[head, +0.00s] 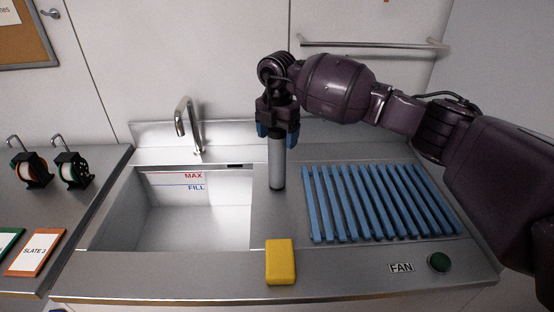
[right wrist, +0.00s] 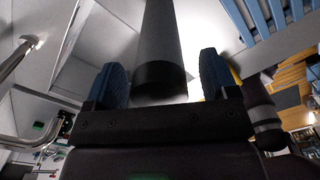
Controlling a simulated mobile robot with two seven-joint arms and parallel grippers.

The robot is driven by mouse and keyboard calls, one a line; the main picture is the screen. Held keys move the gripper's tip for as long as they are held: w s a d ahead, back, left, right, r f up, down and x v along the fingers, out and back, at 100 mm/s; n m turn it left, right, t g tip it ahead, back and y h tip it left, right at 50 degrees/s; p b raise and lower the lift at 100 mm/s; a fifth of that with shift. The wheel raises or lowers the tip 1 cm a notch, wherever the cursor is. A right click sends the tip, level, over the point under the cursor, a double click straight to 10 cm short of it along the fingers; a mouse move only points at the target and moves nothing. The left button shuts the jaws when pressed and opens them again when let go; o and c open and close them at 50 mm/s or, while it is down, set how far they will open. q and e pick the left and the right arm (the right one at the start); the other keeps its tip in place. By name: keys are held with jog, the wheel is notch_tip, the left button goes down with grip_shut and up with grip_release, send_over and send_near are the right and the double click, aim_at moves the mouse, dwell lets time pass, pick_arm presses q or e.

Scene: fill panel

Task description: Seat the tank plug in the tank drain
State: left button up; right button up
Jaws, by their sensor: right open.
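A grey cylinder with a dark end, likely the tank plug (head: 277,165), stands upright on the counter just right of the sink tank (head: 205,215). My right gripper (head: 278,135) is over its top, pointing down, with one blue finger on each side. In the right wrist view the cylinder (right wrist: 160,45) lies between the open fingers (right wrist: 163,72), with gaps on both sides. The tank's back wall carries a red MAX line and a blue FILL line. I cannot make out the tank drain. My left gripper is not in view.
A steel faucet (head: 185,125) stands behind the tank. A blue slatted rack (head: 375,204) is right of the cylinder. Spools (head: 72,170) and slates (head: 36,252) are at left.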

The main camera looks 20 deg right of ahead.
jog(key=shift+f, duration=0.75)
grip_shut()
jog(key=shift+r, duration=0.1)
